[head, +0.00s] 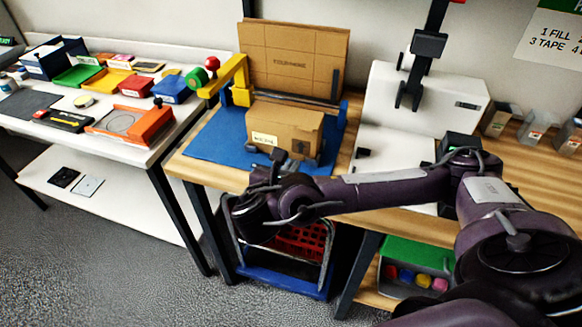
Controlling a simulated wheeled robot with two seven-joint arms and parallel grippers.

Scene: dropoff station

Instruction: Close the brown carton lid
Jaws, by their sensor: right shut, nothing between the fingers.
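The brown carton (287,124) sits on a blue mat (215,140) on the wooden bench, with a pale label on its front. Its top looks flat and covered from here; I cannot clearly tell the lid from the body or whether a gap remains. My right gripper (281,157) is in front of the carton's lower front side, shut and empty. It hides part of that side, and I cannot tell whether it touches. My left gripper is not in view.
A large brown cardboard panel (293,55) stands behind the carton. A yellow arm-shaped fixture (238,82) is at its left. A white machine (425,98) stands to the right. A red basket (298,242) is below the bench edge. A white table (90,125) with small goods is left.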

